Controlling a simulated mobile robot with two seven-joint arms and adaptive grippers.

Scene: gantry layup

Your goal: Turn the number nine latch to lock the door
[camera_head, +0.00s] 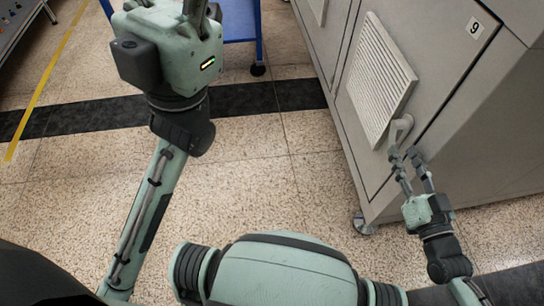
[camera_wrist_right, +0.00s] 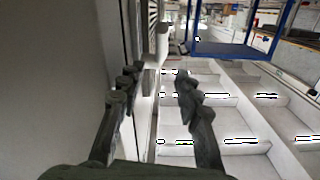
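The cabinet door (camera_head: 375,45) carries a white label with a 9 (camera_head: 475,27) at its upper right. The pale grey latch handle (camera_head: 400,130) stands out from the door, beside the lower corner of the slatted vent. My right gripper (camera_head: 404,155) is open just below the latch, its fingers pointing up at it. In the right wrist view the two dark fingers (camera_wrist_right: 154,82) are apart with nothing clearly between them. Whether a fingertip touches the latch I cannot tell. My left gripper (camera_head: 196,8) is at the top edge, its fingertips cut off, away from the door.
The slatted vent (camera_head: 376,80) projects from the door near the latch. The cabinet stands on a caster (camera_head: 363,224). A blue-framed cart (camera_head: 240,25) stands behind my left gripper. The speckled floor (camera_head: 255,180) between my arms and the cabinet is clear.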

